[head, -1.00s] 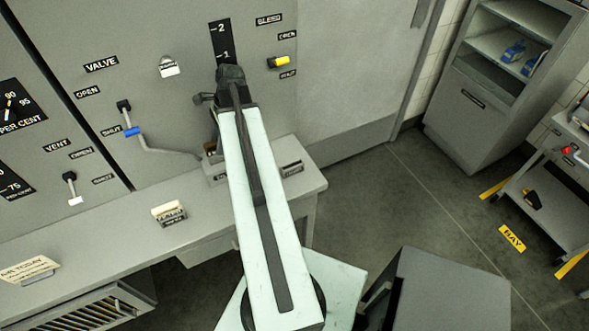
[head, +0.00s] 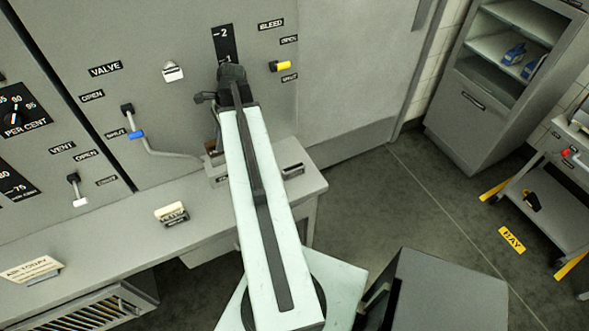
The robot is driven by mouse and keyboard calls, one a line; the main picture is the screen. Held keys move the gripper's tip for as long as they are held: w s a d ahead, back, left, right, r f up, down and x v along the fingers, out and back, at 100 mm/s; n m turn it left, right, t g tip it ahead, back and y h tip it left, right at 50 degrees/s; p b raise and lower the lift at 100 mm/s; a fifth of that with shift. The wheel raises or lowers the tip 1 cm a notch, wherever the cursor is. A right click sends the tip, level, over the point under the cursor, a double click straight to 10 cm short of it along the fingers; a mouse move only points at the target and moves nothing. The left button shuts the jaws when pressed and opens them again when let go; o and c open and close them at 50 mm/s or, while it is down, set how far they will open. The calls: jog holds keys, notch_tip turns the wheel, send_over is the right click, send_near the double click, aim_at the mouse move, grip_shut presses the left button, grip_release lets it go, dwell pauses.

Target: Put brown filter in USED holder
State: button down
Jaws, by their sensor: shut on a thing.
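My arm reaches forward over the bench, and its dark far joint (head: 232,80) stands in front of the wall panel. My gripper's jaws are hidden behind the white arm link. A grey holder block (head: 218,178) sits on the bench, partly covered by the arm. A small brown patch (head: 213,152) shows at its back left, beside the arm; I cannot tell whether it is the brown filter. A dark label (head: 292,169) stands at the block's right side, too small to read, so I cannot tell which part is the USED holder.
The panel carries a blue-marked valve lever (head: 136,134), a white knob (head: 173,71) and a yellow-tipped knob (head: 281,66). A small cream labelled block (head: 171,211) and a card (head: 32,269) stand on the bench (head: 110,232). Open floor lies to the right, before a shelf cabinet (head: 480,110).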

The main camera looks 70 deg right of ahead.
jog(key=shift+r+p, duration=2.5)
jog(key=shift+r, duration=0.2)
notch_tip(320, 180, up, 3)
jog(key=p, duration=0.3)
jog(key=shift+f, duration=0.1)
